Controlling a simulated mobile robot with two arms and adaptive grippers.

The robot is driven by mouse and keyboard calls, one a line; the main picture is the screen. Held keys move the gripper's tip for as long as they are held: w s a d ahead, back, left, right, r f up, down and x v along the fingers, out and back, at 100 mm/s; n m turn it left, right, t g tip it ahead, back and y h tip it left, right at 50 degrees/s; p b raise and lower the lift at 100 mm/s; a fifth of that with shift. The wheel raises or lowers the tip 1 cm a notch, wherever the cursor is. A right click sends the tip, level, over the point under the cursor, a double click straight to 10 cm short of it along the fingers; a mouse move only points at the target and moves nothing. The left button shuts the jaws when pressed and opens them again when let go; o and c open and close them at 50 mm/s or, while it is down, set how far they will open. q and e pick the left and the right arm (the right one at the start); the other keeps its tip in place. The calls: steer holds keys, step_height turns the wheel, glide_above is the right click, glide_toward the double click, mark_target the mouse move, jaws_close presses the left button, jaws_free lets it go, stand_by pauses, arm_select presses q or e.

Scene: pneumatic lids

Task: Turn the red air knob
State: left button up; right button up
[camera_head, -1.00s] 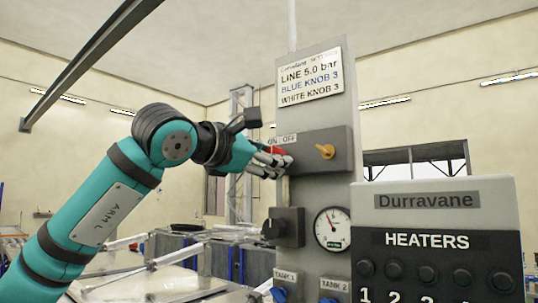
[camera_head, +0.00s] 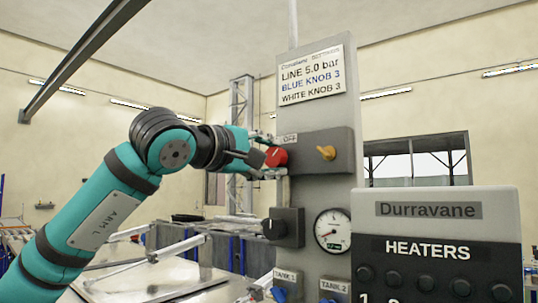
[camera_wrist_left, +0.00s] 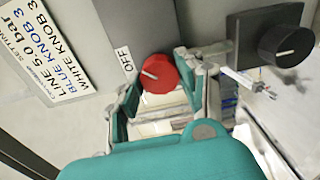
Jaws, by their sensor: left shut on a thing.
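The red air knob (camera_head: 277,157) is on a grey box on the upright grey panel (camera_head: 312,115). My left gripper (camera_head: 270,156) is shut on it, with one finger above and one below in the head view. In the left wrist view the red knob (camera_wrist_left: 160,74) shows between the two fingers, with its white mark towards the OFF label (camera_wrist_left: 125,62). The ON label is not visible. The gauge (camera_head: 332,230) below has its needle pointing to the lower left. My right gripper is not in view.
A black knob (camera_head: 274,229) on a dark box is below. A blue knob (camera_head: 279,294) is at the panel's foot. The Durravane heater box (camera_head: 440,240) stands at the front right.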

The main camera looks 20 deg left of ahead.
arm_select(q)
steer(key=shift+m, duration=0.3)
steer(key=o, duration=1.2)
steer(key=shift+c, duration=0.2)
steer(key=v, duration=1.2)
